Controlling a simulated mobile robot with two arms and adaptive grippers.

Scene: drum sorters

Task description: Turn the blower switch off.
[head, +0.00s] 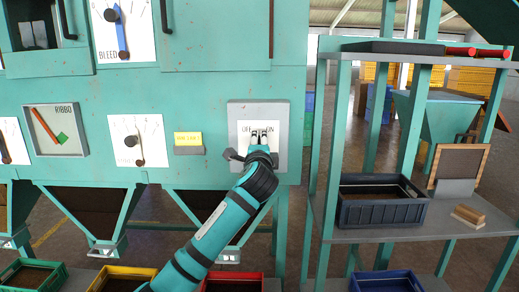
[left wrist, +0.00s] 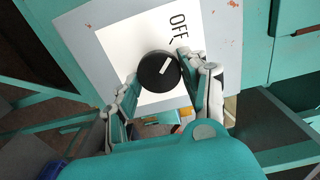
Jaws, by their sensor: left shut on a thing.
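The blower switch is a round black knob (left wrist: 153,75) with a white pointer mark, on a white plate (left wrist: 92,28) lettered OFF (left wrist: 178,25). In the left wrist view the mark slants to the upper right, with OFF above it; I cannot tell whether it lines up with the tick by OFF. My left gripper (left wrist: 158,80) is shut on the knob, one finger on each side. In the head view the left gripper (head: 259,137) is at the grey-framed switch panel (head: 281,110) and hides the knob and part of the lettering. My right gripper is not in view.
Left of the panel are a yellow label (head: 187,138), a dial with a black knob (head: 131,141) and the blue BLEED lever (head: 122,38). A shelf (head: 400,233) at right carries a dark bin (head: 380,212). Colored bins, including a yellow one (head: 125,272), stand below.

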